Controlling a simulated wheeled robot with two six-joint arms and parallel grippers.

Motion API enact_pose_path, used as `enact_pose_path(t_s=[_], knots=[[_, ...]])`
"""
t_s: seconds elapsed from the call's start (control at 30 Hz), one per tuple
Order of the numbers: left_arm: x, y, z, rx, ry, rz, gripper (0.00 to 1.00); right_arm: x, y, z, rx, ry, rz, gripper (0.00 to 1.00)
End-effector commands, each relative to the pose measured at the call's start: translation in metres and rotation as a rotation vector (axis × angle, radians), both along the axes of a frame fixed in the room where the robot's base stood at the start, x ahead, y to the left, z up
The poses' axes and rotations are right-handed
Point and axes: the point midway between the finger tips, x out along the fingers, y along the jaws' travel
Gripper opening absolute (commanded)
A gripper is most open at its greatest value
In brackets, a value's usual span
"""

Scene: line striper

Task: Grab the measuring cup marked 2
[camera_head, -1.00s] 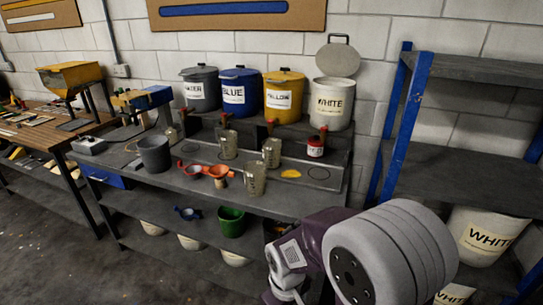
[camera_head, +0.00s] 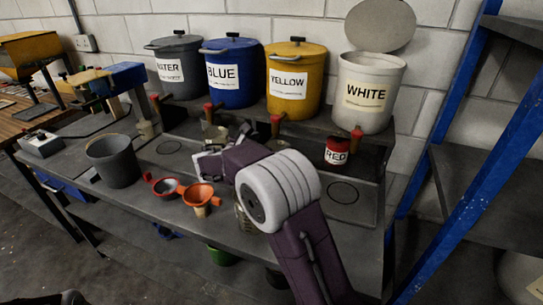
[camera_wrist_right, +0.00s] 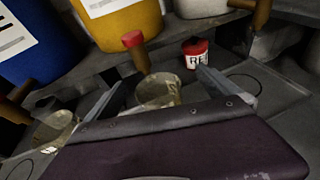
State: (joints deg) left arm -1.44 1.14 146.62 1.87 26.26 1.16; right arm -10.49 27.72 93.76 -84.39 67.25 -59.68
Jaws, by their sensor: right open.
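My right gripper (camera_wrist_right: 163,80) is open in the right wrist view, its two fingers spread. A translucent, yellowish measuring cup (camera_wrist_right: 158,91) shows between the fingers, its lower part hidden by my gripper body. A second cup (camera_wrist_right: 53,130) stands to the left, outside the fingers. In the head view my right gripper (camera_head: 208,163) is above the bench, with a cup (camera_head: 215,132) partly hidden behind it. Another cup (camera_head: 243,214) is mostly hidden by my forearm. No number on any cup is readable, so I cannot tell which is marked 2.
Grey, blue (camera_head: 233,72), yellow (camera_head: 296,80) and white (camera_head: 369,93) buckets stand on the raised back shelf, with red-topped handles before them. A red can (camera_head: 338,151), orange funnel (camera_head: 201,195) and grey bucket (camera_head: 113,160) stand on the bench. A blue shelf post (camera_head: 445,130) rises at right.

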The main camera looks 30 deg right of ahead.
Motion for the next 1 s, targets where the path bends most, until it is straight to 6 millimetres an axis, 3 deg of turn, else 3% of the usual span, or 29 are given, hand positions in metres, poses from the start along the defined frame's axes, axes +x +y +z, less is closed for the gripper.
enact_pose_path(t_s=[0.03, 0.13, 0.37, 0.6, 0.77, 1.0], knots=[[-0.001, 0.000, -0.010, 0.000, 0.001, 0.000, 0.36, 0.007, 0.008, -0.017, -0.004, 0.008, 0.015, 1.00], [-0.001, 0.000, -0.015, 0.000, 0.001, 0.000, 0.36, 0.011, 0.017, -0.037, -0.006, 0.037, 0.032, 1.00], [-0.001, 0.000, -0.015, 0.000, 0.001, 0.000, 0.36, 0.013, 0.020, -0.042, -0.006, 0.044, 0.041, 1.00], [-0.001, 0.000, -0.015, 0.000, 0.000, 0.000, 0.36, 0.027, -0.008, -0.053, -0.005, 0.044, 0.038, 1.00], [-0.001, 0.000, -0.015, 0.000, 0.001, 0.000, 0.36, 0.031, -0.016, -0.057, -0.004, 0.045, 0.039, 1.00], [-0.001, 0.000, -0.013, 0.000, 0.001, 0.000, 0.36, 0.048, -0.049, -0.072, -0.004, 0.045, 0.039, 1.00]])
